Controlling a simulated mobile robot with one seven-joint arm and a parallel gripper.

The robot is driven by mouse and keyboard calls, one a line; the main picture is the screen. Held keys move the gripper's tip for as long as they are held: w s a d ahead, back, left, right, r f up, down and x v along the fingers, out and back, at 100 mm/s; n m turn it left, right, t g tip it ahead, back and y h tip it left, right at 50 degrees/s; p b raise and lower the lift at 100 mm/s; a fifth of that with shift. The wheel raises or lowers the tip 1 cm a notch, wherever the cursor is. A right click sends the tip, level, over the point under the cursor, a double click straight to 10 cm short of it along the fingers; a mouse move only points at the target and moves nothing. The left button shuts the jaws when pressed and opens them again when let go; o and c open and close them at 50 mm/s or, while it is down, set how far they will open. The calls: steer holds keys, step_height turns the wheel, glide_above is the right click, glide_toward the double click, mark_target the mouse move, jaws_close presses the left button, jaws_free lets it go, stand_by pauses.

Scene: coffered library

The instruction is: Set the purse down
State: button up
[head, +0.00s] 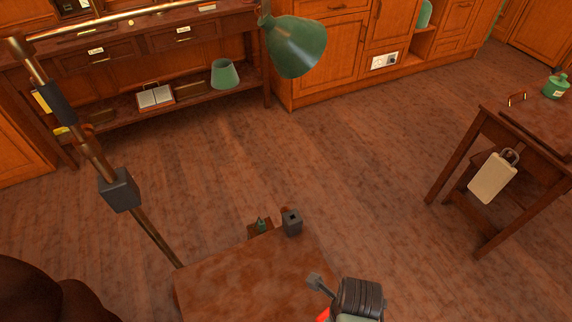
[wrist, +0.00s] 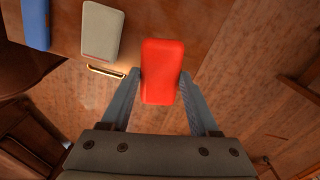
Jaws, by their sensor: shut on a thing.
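The purse (wrist: 162,72) is a plain red, rounded block in the wrist view. My gripper (wrist: 160,78) is shut on it, with one grey finger against each side. In the head view only a small red piece of the purse (head: 323,315) shows at the bottom edge, beside my gripper (head: 318,298); the rest is hidden or out of frame. In the wrist view the purse appears in front of a brown table top's edge and the floor. I cannot tell how high it is or whether it touches anything below.
A grey block (wrist: 101,30) and a blue block (wrist: 36,22) lie on the brown top in the wrist view. In the head view a brown table top (head: 235,285) is at the bottom, a floor lamp (head: 296,46) stands left, and a small table (head: 530,125) stands right.

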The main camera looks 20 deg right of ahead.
steer(key=w+a+r+n+p, duration=0.3)
steer(key=w+a+r+n, duration=0.2)
steer(key=n, duration=1.1)
steer(key=w+a+r+n+p, duration=0.3)
steer(key=w+a+r+n, duration=0.3)
steer(key=a+r+n, duration=0.4)
steer(key=shift+a+r+n, duration=0.25)
steer(key=shift+a+n, duration=0.8)
steer(key=shift+n, duration=2.15)
